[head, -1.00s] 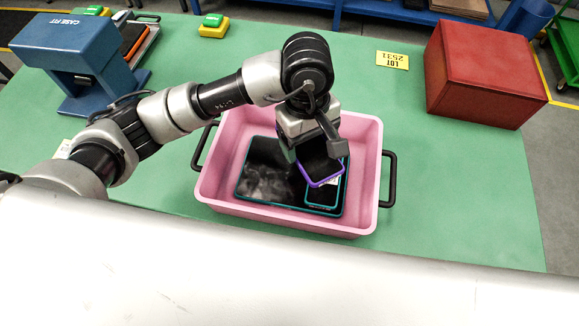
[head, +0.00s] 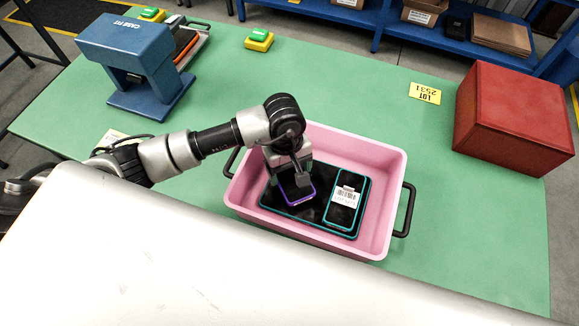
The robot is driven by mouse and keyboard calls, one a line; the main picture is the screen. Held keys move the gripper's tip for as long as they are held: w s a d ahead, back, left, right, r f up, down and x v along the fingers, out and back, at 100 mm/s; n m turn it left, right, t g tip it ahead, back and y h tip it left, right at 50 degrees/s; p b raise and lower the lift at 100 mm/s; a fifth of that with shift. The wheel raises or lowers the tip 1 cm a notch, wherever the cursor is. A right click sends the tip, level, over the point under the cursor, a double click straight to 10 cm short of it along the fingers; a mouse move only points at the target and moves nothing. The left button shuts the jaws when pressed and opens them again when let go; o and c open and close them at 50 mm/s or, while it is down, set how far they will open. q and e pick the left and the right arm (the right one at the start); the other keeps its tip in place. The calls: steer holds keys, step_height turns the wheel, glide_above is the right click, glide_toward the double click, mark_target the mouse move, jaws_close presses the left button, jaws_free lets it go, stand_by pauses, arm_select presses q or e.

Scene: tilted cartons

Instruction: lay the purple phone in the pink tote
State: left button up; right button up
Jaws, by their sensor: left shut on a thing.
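The purple phone (head: 297,190) has a dark screen and a purple edge. It is inside the outline of the pink tote (head: 378,244), over a teal-edged tablet (head: 309,211). My left gripper (head: 292,180) reaches down into the tote and is shut on the phone's far end. I cannot tell whether the phone touches the tablet. A teal-edged phone (head: 354,221) with a white barcode label lies to the right on the tablet. My right gripper is not in view.
The tote has black handles at both ends. A red box (head: 513,115) stands at the right, a blue CASE FIT press (head: 130,60) at the far left. A yellow LOT card (head: 425,93) and a green button (head: 259,38) are behind. The green table between is clear.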

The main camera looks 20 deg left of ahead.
arm_select(q)
steer(key=shift+f, duration=0.7)
steer(key=shift+f, duration=0.1)
steer(key=shift+f+b, duration=0.6)
steer(key=shift+b, duration=0.2)
steer(key=o, duration=1)
steer(key=shift+r, duration=0.1)
